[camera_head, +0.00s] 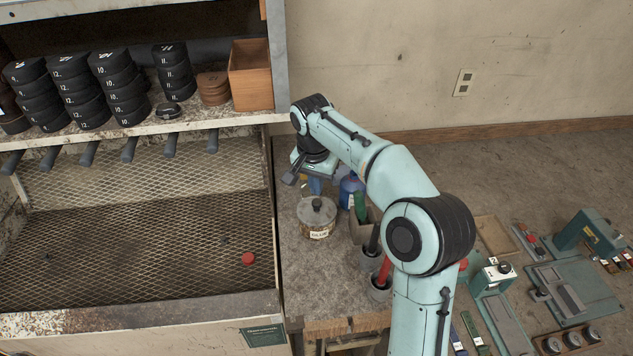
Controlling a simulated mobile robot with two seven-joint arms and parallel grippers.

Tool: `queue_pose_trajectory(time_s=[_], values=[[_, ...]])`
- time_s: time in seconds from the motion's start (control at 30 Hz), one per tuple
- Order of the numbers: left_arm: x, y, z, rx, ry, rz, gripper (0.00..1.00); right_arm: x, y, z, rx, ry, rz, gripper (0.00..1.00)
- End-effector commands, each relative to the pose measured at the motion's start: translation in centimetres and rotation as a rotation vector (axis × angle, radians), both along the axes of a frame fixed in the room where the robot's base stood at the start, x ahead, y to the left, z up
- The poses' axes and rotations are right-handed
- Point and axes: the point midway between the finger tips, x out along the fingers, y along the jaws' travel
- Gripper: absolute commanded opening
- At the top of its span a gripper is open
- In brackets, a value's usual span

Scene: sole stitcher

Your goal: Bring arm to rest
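My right arm, pale teal with black joints, rises from the bottom of the head view and bends back to the left over the workbench. My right gripper (304,179) hangs at its end above the back of the bench, near the shelf's upright. A dark finger shows at its left; the other fingertip is not clear, so I cannot tell how far it is open. I see nothing held in it. My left gripper is not in view.
Below the gripper stand a lidded jar (318,218), a blue bottle (350,189) and grey cups (379,288) with red and black handles. At left are a mesh-floored bay with a red disc (248,258) and a shelf with black stacks (123,85). Teal machines (590,232) stand at right.

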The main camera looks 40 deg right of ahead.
Motion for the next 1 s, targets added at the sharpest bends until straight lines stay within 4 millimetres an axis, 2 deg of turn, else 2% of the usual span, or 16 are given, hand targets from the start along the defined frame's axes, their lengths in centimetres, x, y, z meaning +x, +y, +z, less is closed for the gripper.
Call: queue_pose_trajectory(time_s=[1.0], values=[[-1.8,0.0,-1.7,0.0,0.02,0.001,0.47,0.0,0.0,-3.2,0.0,0.002,0.0,0.0]])
